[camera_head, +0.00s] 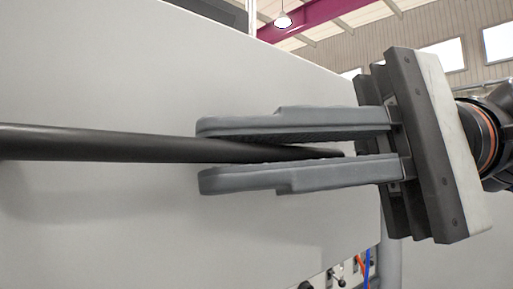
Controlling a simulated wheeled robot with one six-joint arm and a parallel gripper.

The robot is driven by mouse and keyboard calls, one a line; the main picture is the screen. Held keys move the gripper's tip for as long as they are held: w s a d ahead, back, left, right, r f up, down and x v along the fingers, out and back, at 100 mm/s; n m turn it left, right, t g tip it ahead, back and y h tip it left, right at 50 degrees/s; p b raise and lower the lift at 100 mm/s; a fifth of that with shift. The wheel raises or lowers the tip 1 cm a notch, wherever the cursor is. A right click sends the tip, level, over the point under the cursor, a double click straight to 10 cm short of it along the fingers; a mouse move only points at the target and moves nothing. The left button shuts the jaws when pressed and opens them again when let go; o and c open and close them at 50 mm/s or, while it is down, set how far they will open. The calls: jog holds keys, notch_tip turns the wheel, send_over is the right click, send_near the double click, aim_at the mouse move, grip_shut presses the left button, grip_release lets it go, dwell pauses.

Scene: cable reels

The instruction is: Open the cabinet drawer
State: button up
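A long dark bar (100,144), which looks like the drawer handle, runs from the left edge toward the middle in front of a light grey panel (180,60) that looks like the cabinet front. My gripper (202,152) reaches in from the right with its two grey fingers one above and one below the bar. The bar lies between the fingers and its far end shows near their base. I cannot tell whether the fingers press on it. No drawer gap is visible.
Below the panel at the lower right are small fittings (338,275) with blue and orange cables (367,268). A hanging lamp (283,20) and a purple beam (315,14) are far behind, with windows at the upper right.

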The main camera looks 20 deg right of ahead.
jog(key=o, duration=0.3)
dwell(0.4)
jog(key=shift+s+d, duration=0.15)
jog(key=shift+d, duration=0.3)
jog(key=d, duration=0.5)
jog(key=s+d, duration=0.1)
jog(key=d, duration=0.5)
jog(key=s+d+r, duration=0.1)
jog(key=d, duration=0.4)
jog(key=shift+s+d+r, duration=0.1)
jog(key=shift+s+d, duration=0.05)
